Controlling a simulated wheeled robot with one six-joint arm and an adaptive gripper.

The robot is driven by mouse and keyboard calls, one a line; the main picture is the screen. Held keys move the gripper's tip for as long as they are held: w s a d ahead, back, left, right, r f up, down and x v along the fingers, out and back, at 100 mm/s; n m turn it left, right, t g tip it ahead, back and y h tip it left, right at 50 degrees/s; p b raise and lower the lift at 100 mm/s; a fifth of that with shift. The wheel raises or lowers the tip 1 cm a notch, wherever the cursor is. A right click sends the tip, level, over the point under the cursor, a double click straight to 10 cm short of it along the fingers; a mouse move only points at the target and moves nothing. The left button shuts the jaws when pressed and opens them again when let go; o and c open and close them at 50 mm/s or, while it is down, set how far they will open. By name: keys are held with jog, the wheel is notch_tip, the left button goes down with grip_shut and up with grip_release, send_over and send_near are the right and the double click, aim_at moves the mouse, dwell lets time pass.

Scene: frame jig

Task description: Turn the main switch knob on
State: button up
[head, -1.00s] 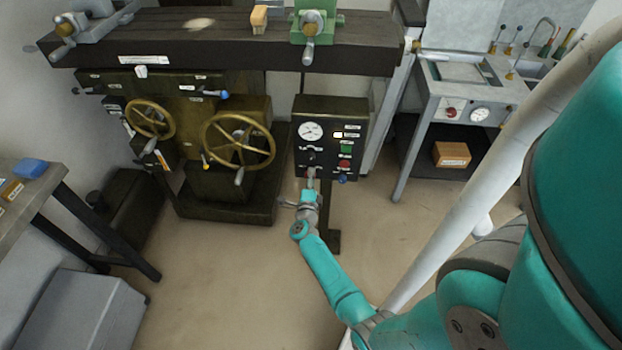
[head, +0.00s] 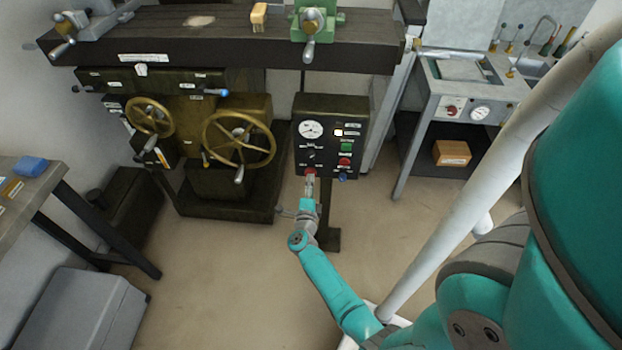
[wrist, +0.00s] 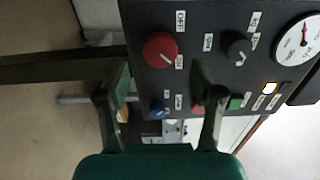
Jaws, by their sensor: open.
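The main switch knob is a round red knob on the dark control panel (head: 350,105). In the wrist view the red knob (wrist: 160,49) has OFF and ON labels beside it. I cannot tell clearly which label its mark points to. In the head view the red knob (head: 310,171) shows just above my gripper's tip. My gripper (wrist: 162,82) is open and empty. In the wrist view its two fingers stand apart on either side of the knob's line. They look short of the knob, with no visible contact.
A black knob (wrist: 237,48), a gauge (wrist: 298,42), a blue knob (wrist: 156,108), a green button (wrist: 236,102) and a lit lamp (wrist: 269,88) share the panel. A machine with brass handwheels (head: 238,139) stands left of it. The floor in front is clear.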

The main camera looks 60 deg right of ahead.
jog(key=v, duration=0.7)
jog(key=shift+s+a, duration=0.15)
jog(key=shift+a, duration=0.2)
